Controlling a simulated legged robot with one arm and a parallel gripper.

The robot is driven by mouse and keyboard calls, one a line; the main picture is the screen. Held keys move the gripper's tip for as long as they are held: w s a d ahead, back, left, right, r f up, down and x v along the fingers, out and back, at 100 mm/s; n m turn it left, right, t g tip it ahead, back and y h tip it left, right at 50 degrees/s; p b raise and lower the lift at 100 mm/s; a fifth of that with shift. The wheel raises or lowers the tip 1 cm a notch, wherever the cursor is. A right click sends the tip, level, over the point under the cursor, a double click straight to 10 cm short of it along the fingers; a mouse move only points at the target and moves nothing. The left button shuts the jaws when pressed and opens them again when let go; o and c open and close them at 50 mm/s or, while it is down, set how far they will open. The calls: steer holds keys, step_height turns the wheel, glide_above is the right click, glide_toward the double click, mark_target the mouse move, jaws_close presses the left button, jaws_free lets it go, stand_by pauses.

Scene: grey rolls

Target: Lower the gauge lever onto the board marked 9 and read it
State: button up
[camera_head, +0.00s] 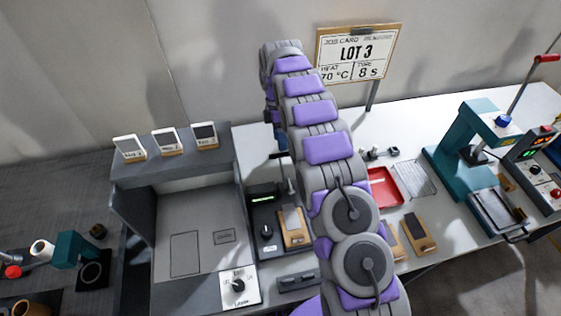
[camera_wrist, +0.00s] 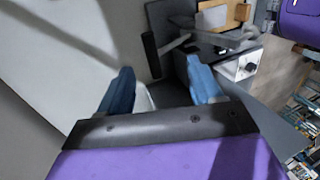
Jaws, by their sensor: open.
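The gauge (camera_head: 264,215) is a dark unit with a small green display and a black knob, left of my arm in the head view. A tan board (camera_head: 297,240) with a grey pad lies on it; no 9 is legible. The lever appears raised, with a dark handle (camera_head: 279,155) just below my gripper (camera_head: 276,138). In the wrist view, the black lever handle (camera_wrist: 151,53) shows between the blue fingertips of my open gripper (camera_wrist: 160,67), seemingly beyond them. I cannot tell whether they touch. The board (camera_wrist: 240,14) is at the top. My arm hides part of the bench.
Two more boards (camera_head: 418,232) lie right of my arm, near a red tray (camera_head: 383,187) and a wire rack (camera_head: 416,178). A teal press (camera_head: 468,140) stands at right. A grey booth (camera_head: 200,215) with a dial plate (camera_head: 239,288) is left. The job card (camera_head: 357,55) reads LOT 3.

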mark_target(279, 158)
steer(key=x, duration=0.3)
steer(key=a+b+x, duration=0.1)
steer(key=x, duration=0.2)
steer(key=shift+a+f, duration=0.2)
steer(key=shift+f, duration=0.1)
steer(key=shift+s+d+f, duration=0.15)
steer(key=shift+f, duration=0.1)
steer(key=shift+s+d+f, duration=0.1)
steer(key=shift+d+f, duration=0.1)
steer(key=shift+d, duration=0.25)
steer(key=shift+a, duration=0.1)
steer(key=shift+c, duration=0.3)
steer(key=shift+a, duration=0.3)
steer(key=c, duration=0.4)
steer(key=shift+d, duration=0.15)
jaws_close()
